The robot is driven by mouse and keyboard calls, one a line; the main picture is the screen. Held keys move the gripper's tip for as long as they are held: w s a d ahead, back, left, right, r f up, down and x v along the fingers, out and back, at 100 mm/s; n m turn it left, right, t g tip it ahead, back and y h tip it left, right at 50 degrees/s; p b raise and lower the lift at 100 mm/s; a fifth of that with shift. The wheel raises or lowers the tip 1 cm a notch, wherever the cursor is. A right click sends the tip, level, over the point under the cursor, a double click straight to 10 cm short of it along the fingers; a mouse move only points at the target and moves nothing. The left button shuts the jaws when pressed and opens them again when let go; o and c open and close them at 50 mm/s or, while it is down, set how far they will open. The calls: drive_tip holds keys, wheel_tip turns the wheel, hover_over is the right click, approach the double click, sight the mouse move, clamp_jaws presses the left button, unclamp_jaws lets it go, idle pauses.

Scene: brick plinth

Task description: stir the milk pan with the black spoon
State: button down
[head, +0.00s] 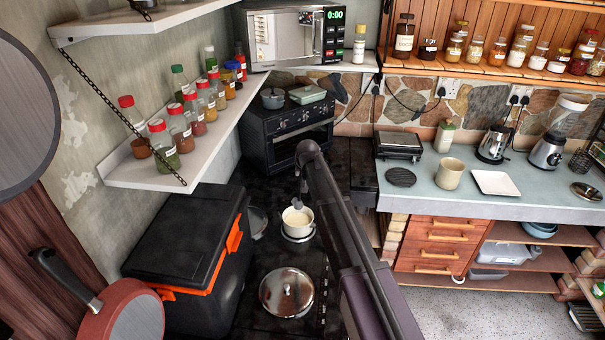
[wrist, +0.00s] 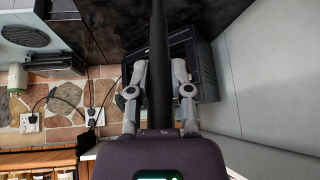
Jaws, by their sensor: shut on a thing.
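The milk pan (head: 289,227) is a small cream pan with pale contents, upright on the dark hob in the head view. The black spoon (wrist: 158,50) shows in the wrist view as a long dark handle running up between the fingers. My gripper (wrist: 158,72) is shut on this handle. In the head view my arm reaches over the hob, and its far end is above and just behind the milk pan. I cannot make out the spoon's bowl in either view. The milk pan does not show in the wrist view.
A lidded steel pan (head: 287,292) sits in front of the milk pan. A black cooler box (head: 190,245) with orange trim stands left of the hob. A black oven (head: 285,125) stands behind. A spice shelf (head: 150,172) juts from the left wall. The counter (head: 440,205) is at right.

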drive_tip(key=shift+r+p, duration=1.4)
drive_tip(key=shift+r, duration=0.35)
